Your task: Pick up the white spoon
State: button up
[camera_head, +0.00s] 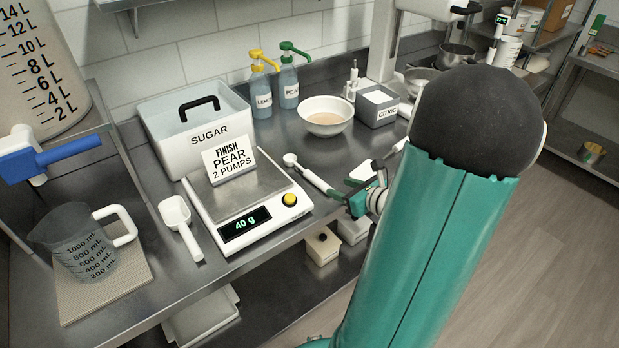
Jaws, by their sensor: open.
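A white spoon (315,179) lies on the steel counter right of the scale, its small round bowl toward the back left and its handle running toward the front right. My gripper (352,191) is open at the handle end of the spoon, low over the counter's front part. My teal arm hides part of the gripper, and I cannot tell whether its fingers touch the handle. A larger white scoop (181,227) lies left of the scale.
The scale (249,212) reads 40 g and bears a sign (229,161). A sugar bin (190,124), two pump bottles (288,89), a bowl (326,116) and a citric box (377,105) stand behind. A measuring jug (84,243) stands at left.

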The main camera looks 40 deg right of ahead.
aim_at(321, 182)
jog(key=x, duration=0.3)
jog(key=shift+w+f, duration=0.15)
jog(key=x, duration=0.5)
jog(key=shift+w+a, duration=0.2)
jog(key=shift+w, duration=0.1)
grip_shut()
